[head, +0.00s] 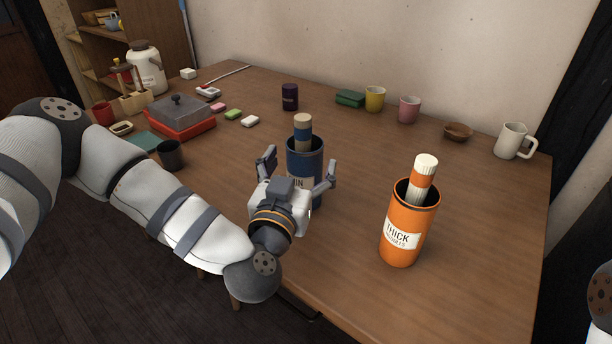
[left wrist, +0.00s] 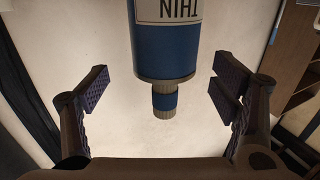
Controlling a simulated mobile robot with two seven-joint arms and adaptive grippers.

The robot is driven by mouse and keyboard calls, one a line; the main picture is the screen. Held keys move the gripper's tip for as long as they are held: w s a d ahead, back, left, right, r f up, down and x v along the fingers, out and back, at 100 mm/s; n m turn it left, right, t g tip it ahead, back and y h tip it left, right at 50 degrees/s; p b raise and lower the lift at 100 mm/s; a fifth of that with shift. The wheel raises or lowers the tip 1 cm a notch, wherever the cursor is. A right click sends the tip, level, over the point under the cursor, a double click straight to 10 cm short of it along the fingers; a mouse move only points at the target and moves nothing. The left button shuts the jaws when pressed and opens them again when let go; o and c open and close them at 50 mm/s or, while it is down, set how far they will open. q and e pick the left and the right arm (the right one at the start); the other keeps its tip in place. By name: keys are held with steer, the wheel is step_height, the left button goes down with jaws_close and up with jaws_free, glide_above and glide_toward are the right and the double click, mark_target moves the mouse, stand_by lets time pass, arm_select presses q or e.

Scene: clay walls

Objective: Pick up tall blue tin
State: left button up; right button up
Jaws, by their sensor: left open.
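In the left wrist view the blue tin (left wrist: 166,48) appears upside down, centred between the open fingers (left wrist: 158,92), with a gap on each side. My right gripper is out of view.
An orange tin (head: 402,235) stands to the right on the wooden table (head: 480,235). A dark cup (head: 170,155) and a red dish with a grey lid (head: 180,118) stand to the left. Mugs and a bowl (head: 458,131) line the back. The table between the two tins is clear.

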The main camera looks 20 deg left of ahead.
arm_select(q)
steer(key=w, duration=0.3)
steer(key=w+a, duration=0.1)
steer(key=w, duration=0.1)
steer(key=shift+w+r, duration=0.2)
steer(key=shift+r, duration=0.05)
steer(key=c, duration=1.6)
steer(key=shift+r, duration=0.1)
